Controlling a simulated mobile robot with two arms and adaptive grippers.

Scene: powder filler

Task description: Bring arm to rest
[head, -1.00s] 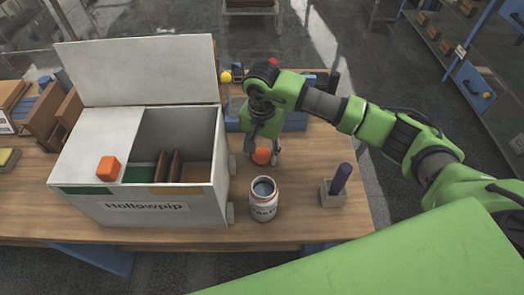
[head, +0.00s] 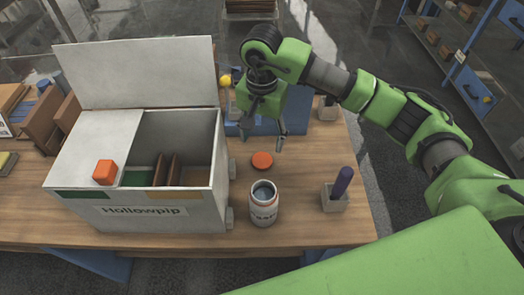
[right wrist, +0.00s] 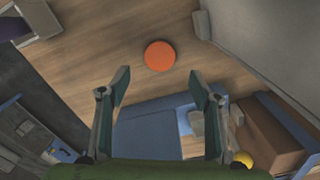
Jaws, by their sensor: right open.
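My right gripper (head: 263,134) is open and empty, raised above the table behind the orange lid. In the right wrist view its two fingers (right wrist: 160,95) stand wide apart with nothing between them. The round orange lid (head: 262,160) lies flat on the table (head: 300,232), apart from the fingers; it also shows in the right wrist view (right wrist: 159,56). My left gripper is in neither view.
A white box (head: 150,214) marked "Hollowpip" stands left, its lid raised, with an orange cube (head: 105,172) on top. A purple-handled tool (head: 343,182) stands in a grey holder (head: 333,201) at right. A blue object (head: 240,127) and a yellow ball (head: 225,81) are behind.

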